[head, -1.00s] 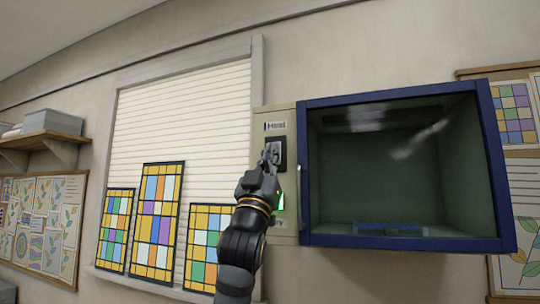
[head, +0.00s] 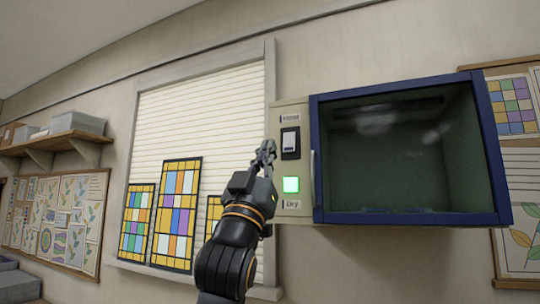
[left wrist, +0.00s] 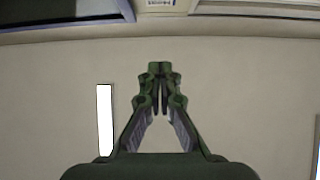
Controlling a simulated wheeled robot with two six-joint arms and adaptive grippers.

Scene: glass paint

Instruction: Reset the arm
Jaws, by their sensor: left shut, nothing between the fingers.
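My left gripper (head: 265,153) is raised in front of the wall, just left of the control panel (head: 290,211) of a wall cabinet. Its fingers are closed together with nothing between them, as the left wrist view (left wrist: 160,72) also shows. The panel carries a black and white rocker switch (head: 290,143) and a lit green square light (head: 291,184) above a label reading "Dry". The gripper appears apart from the switch and the light. My right gripper is in neither view.
The blue-framed cabinet (head: 408,218) is right of the panel, its inside dark. Stained-glass panels (head: 178,214) lean before a window blind (head: 205,110) behind my arm. A shelf with bins (head: 75,133) and a pinboard (head: 100,225) are at left.

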